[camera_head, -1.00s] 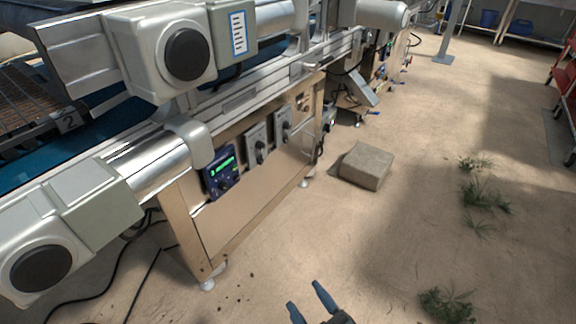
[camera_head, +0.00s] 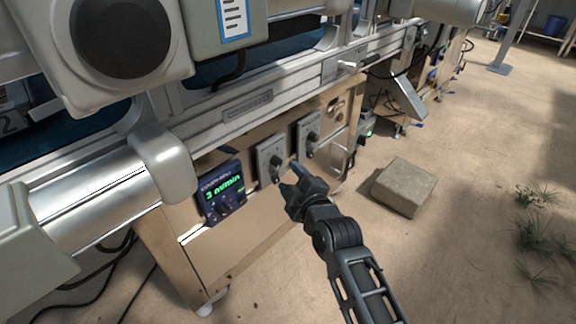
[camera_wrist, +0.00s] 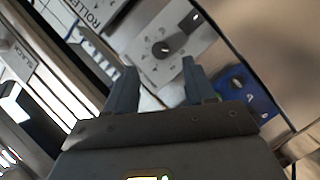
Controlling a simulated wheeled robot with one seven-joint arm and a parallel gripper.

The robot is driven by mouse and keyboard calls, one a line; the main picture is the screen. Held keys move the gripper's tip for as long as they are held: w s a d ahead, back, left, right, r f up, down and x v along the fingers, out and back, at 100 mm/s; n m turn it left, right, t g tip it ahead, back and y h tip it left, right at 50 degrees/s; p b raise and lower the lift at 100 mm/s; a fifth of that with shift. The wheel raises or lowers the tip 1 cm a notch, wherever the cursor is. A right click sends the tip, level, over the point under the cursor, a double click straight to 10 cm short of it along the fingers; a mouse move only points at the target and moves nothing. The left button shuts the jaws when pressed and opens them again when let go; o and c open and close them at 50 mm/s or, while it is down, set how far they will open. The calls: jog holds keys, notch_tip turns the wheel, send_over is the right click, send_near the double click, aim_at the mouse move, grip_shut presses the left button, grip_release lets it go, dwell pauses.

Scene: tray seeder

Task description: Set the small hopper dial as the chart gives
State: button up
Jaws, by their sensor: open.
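Two grey dial plates with black knobs sit on the tan machine front, a nearer dial (camera_head: 270,155) and a farther dial (camera_head: 308,134). I cannot read which is the small hopper dial. My gripper (camera_head: 290,176) is open and empty, just in front of the nearer dial. In the wrist view, a dial's black knob (camera_wrist: 177,43) lies beyond the open fingertips, apart from them, its pale-tipped end toward the upper right. A blue-edged sheet (camera_head: 235,18), perhaps the chart, hangs above; its lines are too small to read.
A blue panel (camera_head: 221,190) reading about "3 m/min" sits left of the dials. Large rollers and a motor housing (camera_head: 128,40) overhang at upper left. A stone block (camera_head: 404,187) lies on the floor at right. The floor around it is mostly clear.

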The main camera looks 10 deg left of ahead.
aim_at(280, 164)
jog(key=b+x, duration=0.1)
jog(key=x, duration=0.5)
jog(key=shift+w+a+f+b, duration=0.1)
jog(key=shift+w+b, duration=0.05)
jog(key=shift+b, duration=0.25)
grip_shut()
